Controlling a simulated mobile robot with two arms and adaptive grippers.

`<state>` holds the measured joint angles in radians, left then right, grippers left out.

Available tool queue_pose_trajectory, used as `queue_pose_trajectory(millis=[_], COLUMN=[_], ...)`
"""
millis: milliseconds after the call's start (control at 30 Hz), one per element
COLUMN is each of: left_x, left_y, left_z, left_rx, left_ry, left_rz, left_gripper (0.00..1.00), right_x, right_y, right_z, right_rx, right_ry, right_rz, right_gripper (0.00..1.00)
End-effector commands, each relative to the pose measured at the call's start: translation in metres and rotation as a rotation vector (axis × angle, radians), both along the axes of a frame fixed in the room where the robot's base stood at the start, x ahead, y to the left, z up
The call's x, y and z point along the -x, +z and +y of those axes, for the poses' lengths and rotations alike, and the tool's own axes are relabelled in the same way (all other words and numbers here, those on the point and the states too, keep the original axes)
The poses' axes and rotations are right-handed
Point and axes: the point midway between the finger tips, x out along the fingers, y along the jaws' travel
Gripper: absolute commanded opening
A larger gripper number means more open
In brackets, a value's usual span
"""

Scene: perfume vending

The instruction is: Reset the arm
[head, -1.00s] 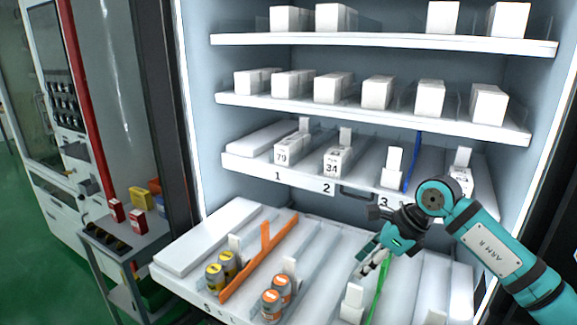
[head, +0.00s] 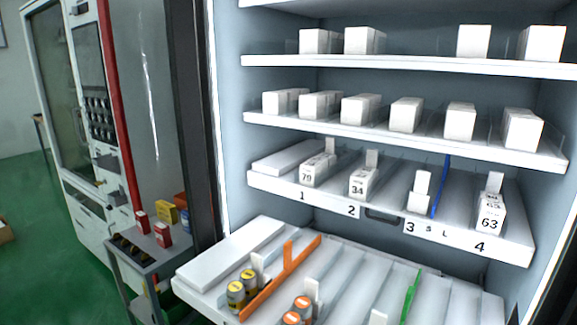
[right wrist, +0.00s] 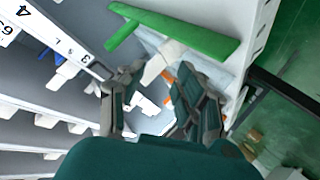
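My right gripper (right wrist: 155,90) shows only in the right wrist view. Its two dark fingers stand apart with nothing held between them. A green divider (right wrist: 175,28) lies beyond the fingertips there, and it also shows in the head view (head: 410,296) on the pulled-out lower shelf. My right arm is out of the head view. My left arm and gripper are in neither view.
The vending cabinet has white shelves (head: 400,122) with white boxes (head: 405,114). The lower shelf (head: 228,262) juts forward, with yellow-topped cans (head: 236,295), orange-topped cans (head: 303,306) and an orange divider (head: 268,288). A small grey cart (head: 160,262) stands at left.

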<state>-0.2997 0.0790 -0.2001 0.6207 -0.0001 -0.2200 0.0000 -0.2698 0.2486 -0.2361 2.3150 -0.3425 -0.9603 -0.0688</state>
Motion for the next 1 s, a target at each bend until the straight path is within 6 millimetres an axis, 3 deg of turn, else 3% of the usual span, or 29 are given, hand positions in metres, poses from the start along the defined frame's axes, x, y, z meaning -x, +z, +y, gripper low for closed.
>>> queue_pose_trajectory(millis=[33, 100, 200, 400, 567, 867, 1000], left_x=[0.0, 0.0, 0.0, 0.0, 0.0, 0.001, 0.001], left_y=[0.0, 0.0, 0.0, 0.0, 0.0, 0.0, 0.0], left_z=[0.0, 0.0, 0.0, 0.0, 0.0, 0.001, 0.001], left_rx=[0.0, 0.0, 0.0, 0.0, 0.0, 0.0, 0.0], left_ry=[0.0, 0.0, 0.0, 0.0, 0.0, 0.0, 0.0], left_rz=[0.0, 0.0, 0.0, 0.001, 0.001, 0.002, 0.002], left_gripper=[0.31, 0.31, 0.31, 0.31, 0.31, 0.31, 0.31], right_x=[0.024, 0.052, 0.089, 0.155, 0.204, 0.186, 0.186], right_y=[-0.023, -0.047, -0.072, -0.1, -0.112, -0.199, -0.25], right_z=[-0.003, -0.004, -0.002, 0.005, 0.013, 0.015, 0.016], right_rx=[-0.06, -0.123, -0.192, -0.292, -0.355, -0.342, -0.337], right_ry=[-0.04, -0.083, -0.13, -0.193, -0.232, -0.234, -0.235], right_rz=[0.108, 0.239, 0.392, 0.637, 0.811, 0.843, 0.865], right_gripper=[0.35, 0.35, 0.35, 0.35, 0.35, 0.35, 0.35])
